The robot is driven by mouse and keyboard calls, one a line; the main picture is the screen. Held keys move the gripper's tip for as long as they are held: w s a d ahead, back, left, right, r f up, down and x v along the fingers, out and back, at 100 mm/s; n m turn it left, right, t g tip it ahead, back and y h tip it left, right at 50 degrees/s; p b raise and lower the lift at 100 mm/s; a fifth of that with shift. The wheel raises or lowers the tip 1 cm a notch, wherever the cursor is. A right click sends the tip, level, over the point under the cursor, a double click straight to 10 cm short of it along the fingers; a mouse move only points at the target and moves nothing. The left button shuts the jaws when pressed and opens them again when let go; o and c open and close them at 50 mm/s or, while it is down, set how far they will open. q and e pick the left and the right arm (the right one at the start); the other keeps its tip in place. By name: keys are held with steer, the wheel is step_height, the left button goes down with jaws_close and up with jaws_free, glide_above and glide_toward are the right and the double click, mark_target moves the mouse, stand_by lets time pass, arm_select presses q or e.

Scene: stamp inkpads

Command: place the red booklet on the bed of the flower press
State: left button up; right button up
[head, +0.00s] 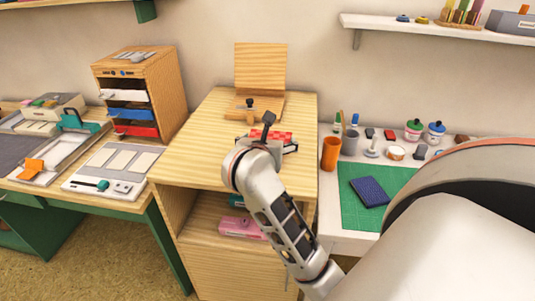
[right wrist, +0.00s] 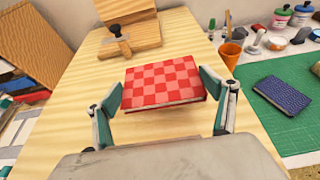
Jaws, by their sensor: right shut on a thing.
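The red checkered booklet (right wrist: 165,82) lies flat between the two green-padded fingers of my right gripper (right wrist: 168,95), which is shut on it. In the head view part of the booklet (head: 281,137) shows beyond my right arm, over the cabinet top; the rest is hidden. I cannot tell whether it clears the wood. The flower press stands open farther back, with its wooden lid (head: 260,68) upright and its bed (head: 267,103) flat below. A dark-knobbed clamp (head: 250,103) is at the bed. In the right wrist view the bed (right wrist: 146,37) is beyond the booklet. My left gripper is not in view.
The wooden cabinet top (head: 200,135) is bare at left. A drawer unit (head: 140,90) stands on the left desk. At right, an orange cup (head: 330,153), jars and a blue booklet (head: 370,191) on a green mat (head: 353,215) crowd the white table. A shelf hangs above.

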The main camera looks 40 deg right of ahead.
steer(key=shift+f+b, duration=0.5)
steer(key=shift+f, duration=1.6)
steer(key=o, duration=1.2)
steer(key=shift+c, duration=0.2)
